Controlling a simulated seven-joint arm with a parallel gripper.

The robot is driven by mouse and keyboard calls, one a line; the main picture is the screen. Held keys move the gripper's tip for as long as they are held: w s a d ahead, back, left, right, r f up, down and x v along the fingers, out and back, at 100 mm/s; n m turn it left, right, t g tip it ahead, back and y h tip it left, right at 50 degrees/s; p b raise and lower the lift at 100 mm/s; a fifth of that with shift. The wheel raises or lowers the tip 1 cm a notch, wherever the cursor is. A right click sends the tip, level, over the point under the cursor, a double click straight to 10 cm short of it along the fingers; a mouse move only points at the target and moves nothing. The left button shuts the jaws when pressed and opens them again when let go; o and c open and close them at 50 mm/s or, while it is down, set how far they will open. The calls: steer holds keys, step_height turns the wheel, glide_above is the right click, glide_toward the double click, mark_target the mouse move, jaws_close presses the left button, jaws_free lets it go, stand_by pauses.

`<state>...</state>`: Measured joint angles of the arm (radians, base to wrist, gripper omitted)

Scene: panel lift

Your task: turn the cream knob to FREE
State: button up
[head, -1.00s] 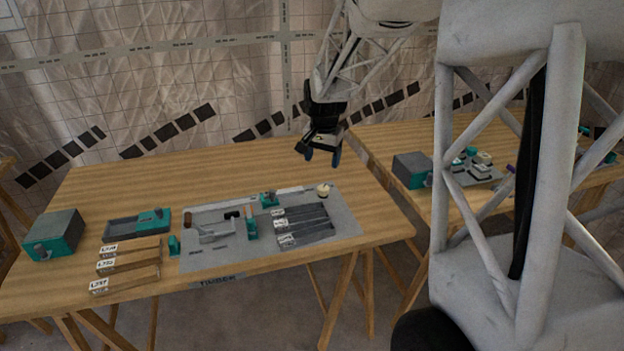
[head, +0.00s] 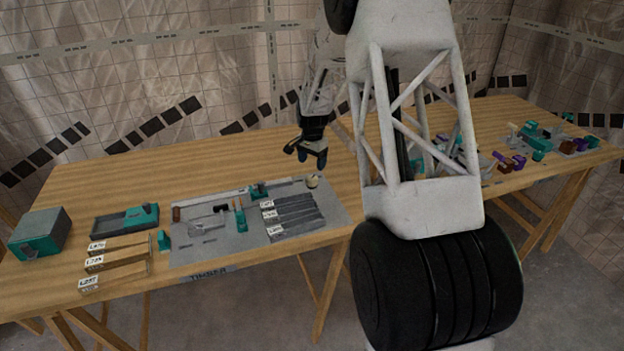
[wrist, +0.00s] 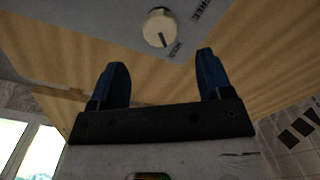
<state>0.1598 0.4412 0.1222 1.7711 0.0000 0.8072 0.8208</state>
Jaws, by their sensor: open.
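The cream knob (head: 312,181) sits at the far right corner of the grey panel (head: 190,251) on the wooden table. In the wrist view the cream knob (wrist: 160,27) is a round dial with a dark pointer line, at top centre. The pointer lies toward the HOLD label (wrist: 175,51); the FREE label (wrist: 203,10) is to the right. My gripper (head: 314,160) is above the table near the knob. In the wrist view its two blue fingers (wrist: 160,80) are apart with nothing between them. The knob lies beyond the fingertips, not touched.
On the panel are a teal block (head: 258,190), a teal-handled lever (head: 240,218) and dark slots with white labels (head: 267,216). A teal-fronted box (head: 40,235) and labelled wooden strips (head: 118,262) lie left. The table behind the panel is bare.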

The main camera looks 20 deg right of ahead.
mark_target(312, 178)
stand_by(0.4)
steer(key=shift+f, duration=3.9)
steer(key=shift+c, duration=0.2)
steer(key=c, duration=0.9)
